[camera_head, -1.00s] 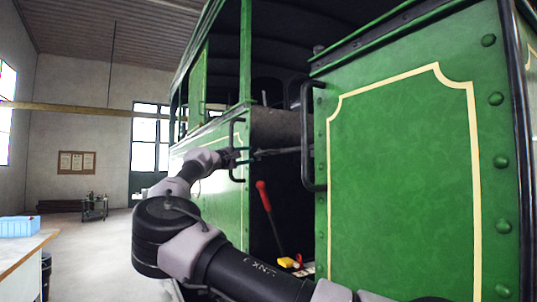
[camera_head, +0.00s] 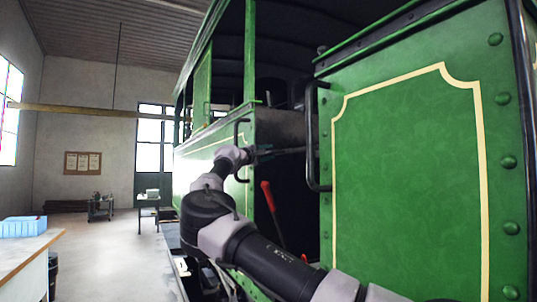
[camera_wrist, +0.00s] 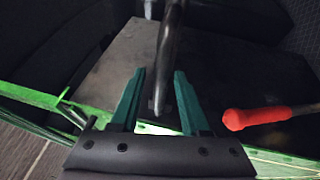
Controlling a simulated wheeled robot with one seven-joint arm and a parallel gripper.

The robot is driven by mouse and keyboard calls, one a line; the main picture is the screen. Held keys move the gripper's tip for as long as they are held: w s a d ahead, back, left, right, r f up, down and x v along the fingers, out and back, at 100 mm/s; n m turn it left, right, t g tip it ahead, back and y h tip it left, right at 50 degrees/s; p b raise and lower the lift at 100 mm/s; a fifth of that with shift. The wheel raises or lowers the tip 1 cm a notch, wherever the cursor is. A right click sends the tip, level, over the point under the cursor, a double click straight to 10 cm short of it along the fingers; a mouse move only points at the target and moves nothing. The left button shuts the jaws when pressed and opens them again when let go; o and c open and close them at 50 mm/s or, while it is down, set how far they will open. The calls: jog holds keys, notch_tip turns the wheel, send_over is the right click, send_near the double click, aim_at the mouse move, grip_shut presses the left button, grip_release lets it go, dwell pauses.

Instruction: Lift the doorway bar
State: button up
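The doorway bar (camera_head: 290,151) is a dark bar across the open doorway of the green steam tram (camera_head: 405,180), between the left door post and the right panel. My gripper (camera_head: 262,151) is at the left part of the doorway, at about bar height. In the wrist view a dark, rounded bar (camera_wrist: 168,45) runs away from me between the two teal fingers of my gripper (camera_wrist: 160,73). The fingers stand apart, with a gap showing on each side of the bar. Contact with it cannot be made out.
A red-handled lever (camera_head: 268,197) stands inside the doorway; its red grip (camera_wrist: 245,118) is right of my fingers in the wrist view. Black grab handles (camera_head: 312,135) flank the doorway. A workbench (camera_head: 25,250) with a blue crate (camera_head: 24,227) is at left. Open floor lies between.

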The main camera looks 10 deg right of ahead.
grip_shut()
jog(key=shift+f, duration=0.1)
dwell(1.1)
